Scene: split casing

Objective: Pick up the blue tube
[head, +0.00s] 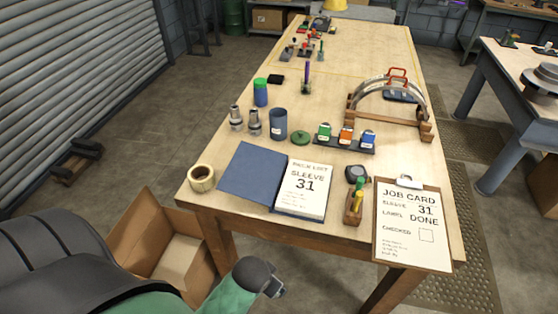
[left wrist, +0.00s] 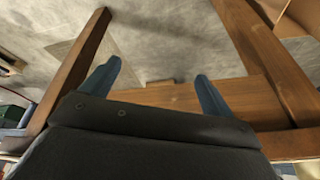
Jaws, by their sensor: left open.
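A blue open-topped tube (head: 278,125) stands upright on the workbench, with a round green lid (head: 301,138) lying to its right. A second blue cylinder (head: 260,95) with a green cap stands upright behind it, slightly left. My left gripper (left wrist: 158,88) shows in the left wrist view with two blue fingers spread apart and nothing between them. It faces wooden beams and grey floor; no blue tube shows in that view. In the head view my arm is at the lower left, away from the tubes. My right gripper is not in view.
Two metal fittings (head: 245,121) stand left of the open tube. A rack of small coloured boxes (head: 345,143) is to the right. A blue folder with pack list (head: 305,188), tape roll (head: 202,178) and clipboard (head: 412,225) lie in front. A cardboard box (head: 150,240) sits on the floor.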

